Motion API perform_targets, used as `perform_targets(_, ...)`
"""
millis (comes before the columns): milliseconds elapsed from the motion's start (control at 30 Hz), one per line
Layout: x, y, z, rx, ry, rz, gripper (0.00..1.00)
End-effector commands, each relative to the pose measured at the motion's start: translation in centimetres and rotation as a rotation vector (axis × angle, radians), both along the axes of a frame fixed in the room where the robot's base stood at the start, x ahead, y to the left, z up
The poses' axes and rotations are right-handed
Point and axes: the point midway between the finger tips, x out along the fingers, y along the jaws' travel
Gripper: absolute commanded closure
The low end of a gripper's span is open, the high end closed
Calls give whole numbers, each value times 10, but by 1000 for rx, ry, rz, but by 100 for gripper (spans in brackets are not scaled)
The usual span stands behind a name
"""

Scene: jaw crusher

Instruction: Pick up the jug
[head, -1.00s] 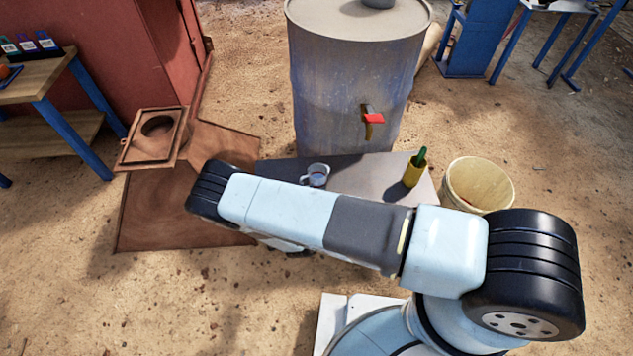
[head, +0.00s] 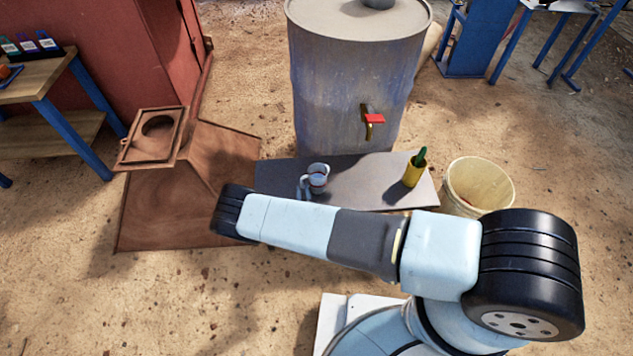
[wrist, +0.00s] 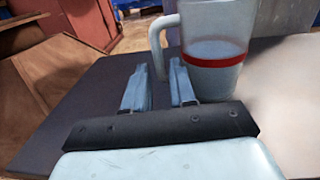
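The jug (head: 319,177) is a small pale cup-like vessel with a handle, upright on a low dark grey bench (head: 350,186). In the wrist view the jug (wrist: 213,50) is large, pale and translucent, with a red band; its handle is on the left and its top is cut off. My gripper (wrist: 158,68) is open, its two blue-grey fingers pointing toward the handle. The handle's lower part shows in line with the gap between the fingertips. I cannot tell whether it is between them. In the head view my gripper (head: 304,184) is just left of the jug.
A large grey barrel (head: 350,95) with a red-handled tap (head: 373,119) stands behind the bench. A yellow pot (head: 413,174) with a green item is at the bench's right, beside a cream bucket (head: 478,187). A rusty metal chute (head: 190,190) lies left.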

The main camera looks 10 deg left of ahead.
Motion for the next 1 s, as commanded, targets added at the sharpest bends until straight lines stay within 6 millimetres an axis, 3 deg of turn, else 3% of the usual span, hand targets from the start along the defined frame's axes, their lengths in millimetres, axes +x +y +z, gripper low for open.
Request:
perform_targets(267, 14, 3, 0, 0, 0, -2, 75)
perform_targets(567, 51, 14, 0, 1, 0, -1, 75)
perform_targets(800, 54, 16, 0, 0, 0, -1, 75)
perform_targets(1000, 54, 15, 0, 0, 0, -1, 92)
